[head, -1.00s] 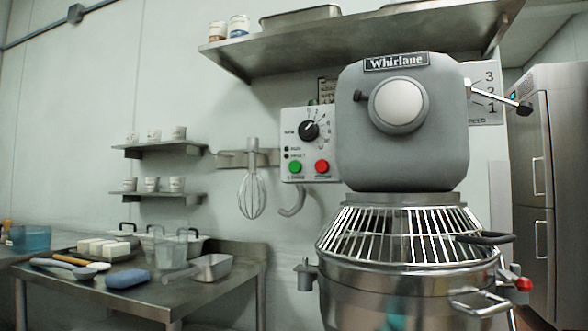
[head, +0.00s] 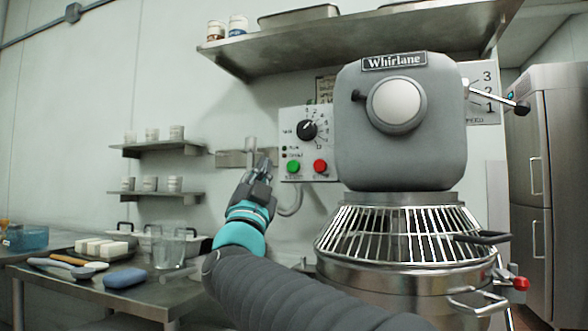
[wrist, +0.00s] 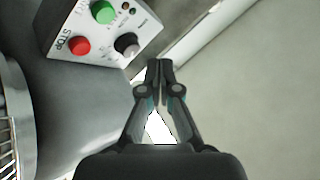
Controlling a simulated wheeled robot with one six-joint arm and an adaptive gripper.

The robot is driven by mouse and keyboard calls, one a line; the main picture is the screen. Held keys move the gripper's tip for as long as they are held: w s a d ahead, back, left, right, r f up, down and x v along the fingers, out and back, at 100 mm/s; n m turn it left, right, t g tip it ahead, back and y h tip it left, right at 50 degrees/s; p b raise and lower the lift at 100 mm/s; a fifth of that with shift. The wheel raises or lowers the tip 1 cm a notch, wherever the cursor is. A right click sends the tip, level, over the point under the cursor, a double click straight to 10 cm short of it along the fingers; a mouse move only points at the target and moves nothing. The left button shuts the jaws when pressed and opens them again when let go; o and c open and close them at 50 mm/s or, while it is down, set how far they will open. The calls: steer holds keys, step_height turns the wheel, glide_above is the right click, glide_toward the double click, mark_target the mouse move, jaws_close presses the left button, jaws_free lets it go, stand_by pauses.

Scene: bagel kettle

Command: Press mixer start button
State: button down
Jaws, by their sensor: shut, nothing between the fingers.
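The grey mixer (head: 400,130) stands right of centre in the head view, with a white control panel (head: 308,152) on its left side. The panel has a green button (head: 293,167), a red button (head: 320,166) and a black dial (head: 307,130). In the wrist view the panel is at the upper left, with the green button (wrist: 103,12), the red button (wrist: 79,46) marked STOP and the dial (wrist: 127,44). My gripper (head: 265,160) is shut and empty, just left of the panel. Its fingertips (wrist: 159,64) appear apart from both buttons.
The mixer bowl with its wire guard (head: 395,235) sits below. A steel table (head: 165,295) with tools and containers stands at the lower left. Small wall shelves (head: 160,150) hold cups. A long shelf (head: 350,42) runs above. A steel cabinet (head: 535,180) is at the right.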

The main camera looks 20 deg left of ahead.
mark_target(288, 168)
steer(key=m+h, duration=0.1)
steer(key=d+r+h, duration=0.1)
steer(key=shift+s+d+m+t+h, duration=0.25)
steer(key=shift+m+t+h, duration=0.15)
steer(key=shift+w+d+p, duration=0.2)
steer(key=shift+w+p, duration=0.75)
steer(key=shift+w, duration=1.25)
steer(key=shift+w+d+p, duration=0.15)
steer(key=shift+w+p, duration=0.75)
steer(key=shift+w, duration=1.3)
steer(key=shift+w, duration=0.1)
steer(key=shift+w, duration=0.35)
